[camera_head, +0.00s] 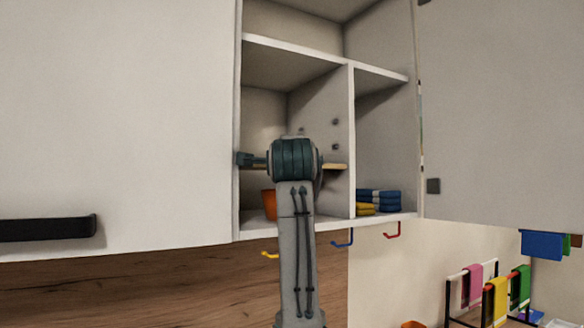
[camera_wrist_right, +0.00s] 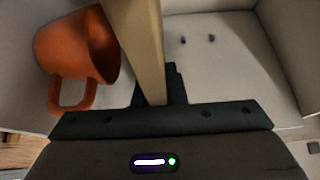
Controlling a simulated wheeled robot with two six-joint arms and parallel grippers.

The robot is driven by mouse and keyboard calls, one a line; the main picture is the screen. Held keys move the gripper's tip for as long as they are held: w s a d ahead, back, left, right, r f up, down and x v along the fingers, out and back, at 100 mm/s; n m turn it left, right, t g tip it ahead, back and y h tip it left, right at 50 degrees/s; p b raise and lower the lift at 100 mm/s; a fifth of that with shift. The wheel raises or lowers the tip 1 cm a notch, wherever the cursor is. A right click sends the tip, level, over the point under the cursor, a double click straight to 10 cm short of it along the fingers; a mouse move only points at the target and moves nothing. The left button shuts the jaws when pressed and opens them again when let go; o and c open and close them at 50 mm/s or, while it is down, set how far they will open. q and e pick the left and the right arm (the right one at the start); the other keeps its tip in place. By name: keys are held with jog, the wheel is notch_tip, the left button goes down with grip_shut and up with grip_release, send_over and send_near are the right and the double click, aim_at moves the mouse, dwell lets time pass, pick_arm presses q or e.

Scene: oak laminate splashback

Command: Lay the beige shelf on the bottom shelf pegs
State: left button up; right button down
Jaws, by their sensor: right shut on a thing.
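The beige shelf (camera_head: 335,166) is a thin board inside the left compartment of the open wall cabinet, mostly hidden behind my wrist. My right gripper (camera_head: 292,160) is shut on it. In the right wrist view the shelf (camera_wrist_right: 142,40) runs away from the dark jaws (camera_wrist_right: 158,88). Small dark pegs (camera_head: 336,121) show on the divider wall, with another peg (camera_head: 335,148) lower down. Two pegs also show in the right wrist view (camera_wrist_right: 211,37). Whether the shelf touches any peg is hidden. My left gripper is not in view.
An orange mug (camera_head: 268,204) stands on the compartment floor below the shelf; it is close beside the board in the wrist view (camera_wrist_right: 75,50). Folded blue and yellow cloths (camera_head: 378,197) lie right of the divider (camera_head: 351,140). Open doors (camera_head: 120,110) flank the cabinet. Hooks (camera_head: 343,238) hang beneath.

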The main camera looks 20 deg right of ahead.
jog(key=shift+f, duration=0.1)
dwell(0.3)
jog(key=c, duration=1.4)
grip_release()
jog(key=shift+s, duration=0.1)
jog(key=shift+a+f, duration=0.1)
jog(key=shift+s+a+b, duration=0.1)
jog(key=shift+s+b, duration=0.25)
jog(key=shift+b, duration=0.1)
jog(key=b+v, duration=0.4)
jog(key=v, duration=0.6)
jog(key=shift+b, duration=0.35)
